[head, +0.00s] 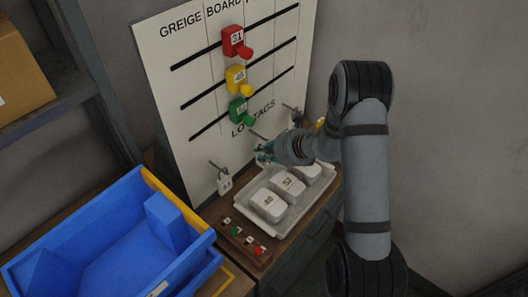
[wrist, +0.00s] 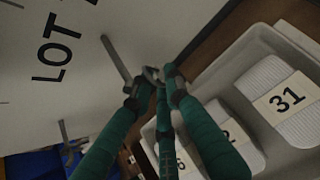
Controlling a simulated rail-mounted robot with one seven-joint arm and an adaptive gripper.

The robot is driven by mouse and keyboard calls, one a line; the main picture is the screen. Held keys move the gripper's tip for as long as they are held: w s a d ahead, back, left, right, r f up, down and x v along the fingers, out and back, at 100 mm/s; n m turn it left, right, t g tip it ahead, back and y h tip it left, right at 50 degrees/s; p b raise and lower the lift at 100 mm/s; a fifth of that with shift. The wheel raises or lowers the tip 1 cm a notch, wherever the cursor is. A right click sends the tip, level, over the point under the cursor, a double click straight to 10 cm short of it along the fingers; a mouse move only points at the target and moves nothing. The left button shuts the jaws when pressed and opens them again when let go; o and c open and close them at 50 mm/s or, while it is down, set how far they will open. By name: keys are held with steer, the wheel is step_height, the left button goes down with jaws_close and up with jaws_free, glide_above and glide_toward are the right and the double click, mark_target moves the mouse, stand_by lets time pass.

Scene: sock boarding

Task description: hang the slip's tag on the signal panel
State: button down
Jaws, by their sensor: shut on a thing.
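The signal panel (head: 200,90) is a white upright board with black rails, headed GREIGE BOARD, with LOT TAGS lettered low down. My gripper (head: 263,154) is in front of its lower part, above the tray. In the wrist view the teal fingers (wrist: 152,82) close together on a small grey loop-like piece (wrist: 150,72), probably the tag's ring; the rest of it is hidden. A grey peg (wrist: 116,57) sticks out of the panel just left of the fingertips; I cannot tell whether they touch.
A white tray (head: 281,228) holds white packs, one marked 31 (wrist: 286,97). Red (head: 234,41), yellow (head: 236,78) and green (head: 238,110) markers sit on the panel. A button box (head: 243,249) and blue bin (head: 105,235) stand in front.

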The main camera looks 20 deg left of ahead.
steer(key=c, duration=1.7)
jaws_free()
steer(key=shift+r, duration=0.15)
steer(key=shift+r+p, duration=0.3)
steer(key=shift+p, duration=0.2)
steer(key=v, duration=1.2)
steer(key=shift+d+r, duration=0.1)
steer(key=shift+r, duration=0.1)
steer(key=shift+f, duration=0.1)
steer(key=x, duration=1.2)
steer(key=shift+f, duration=0.35)
steer(key=shift+f+b, duration=0.3)
steer(key=shift+b, duration=0.25)
steer(key=shift+r+p, duration=0.3)
steer(key=shift+r, duration=0.05)
